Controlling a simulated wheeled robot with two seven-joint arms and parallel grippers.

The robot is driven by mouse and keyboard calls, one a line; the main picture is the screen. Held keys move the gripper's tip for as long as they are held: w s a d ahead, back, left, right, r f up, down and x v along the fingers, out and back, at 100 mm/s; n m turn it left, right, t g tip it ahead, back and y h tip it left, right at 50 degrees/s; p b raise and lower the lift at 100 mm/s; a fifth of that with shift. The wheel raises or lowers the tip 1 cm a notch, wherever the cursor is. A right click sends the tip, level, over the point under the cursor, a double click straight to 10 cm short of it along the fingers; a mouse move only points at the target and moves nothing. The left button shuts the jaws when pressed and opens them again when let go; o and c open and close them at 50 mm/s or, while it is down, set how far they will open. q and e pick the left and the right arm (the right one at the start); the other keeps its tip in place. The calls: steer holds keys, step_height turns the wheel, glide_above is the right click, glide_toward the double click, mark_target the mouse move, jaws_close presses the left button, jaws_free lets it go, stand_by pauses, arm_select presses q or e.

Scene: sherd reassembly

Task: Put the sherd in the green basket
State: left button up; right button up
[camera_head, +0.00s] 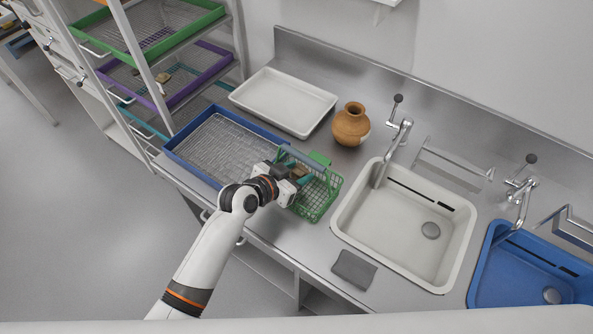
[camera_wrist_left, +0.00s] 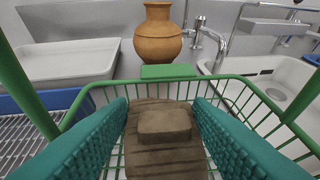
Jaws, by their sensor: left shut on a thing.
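The green wire basket (camera_head: 320,200) stands on the steel counter, left of the white sink. My left gripper (camera_head: 297,175) is at the basket, its jaws over the basket's opening. In the left wrist view its teal ridged fingers (camera_wrist_left: 160,140) are shut on the brown ridged sherd (camera_wrist_left: 165,158), with the basket's green rim (camera_wrist_left: 250,92) around them. A raised brown block shows on the sherd's upper face. In the head view only a little of the sherd (camera_head: 301,171) shows. I cannot tell whether it touches the basket floor. My right gripper is out of view.
A blue-rimmed wire tray (camera_head: 215,150) lies left of the basket. A white tray (camera_head: 283,101) and an orange-brown jar (camera_head: 351,125) stand behind. A white sink (camera_head: 405,222) is to the right, with a grey cloth (camera_head: 354,269) in front. A shelf rack stands at the left.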

arm_select(q)
steer(key=o, duration=1)
steer(key=shift+r+p, duration=0.5)
steer(key=shift+r, duration=0.2)
steer(key=shift+s+a, duration=0.2)
steer(key=shift+a, duration=0.1)
steer(key=b+v, duration=0.1)
steer(key=v, duration=1)
steer(key=shift+s+r+b, duration=0.15)
steer(key=shift+r+b, duration=0.05)
steer(key=shift+b, duration=0.1)
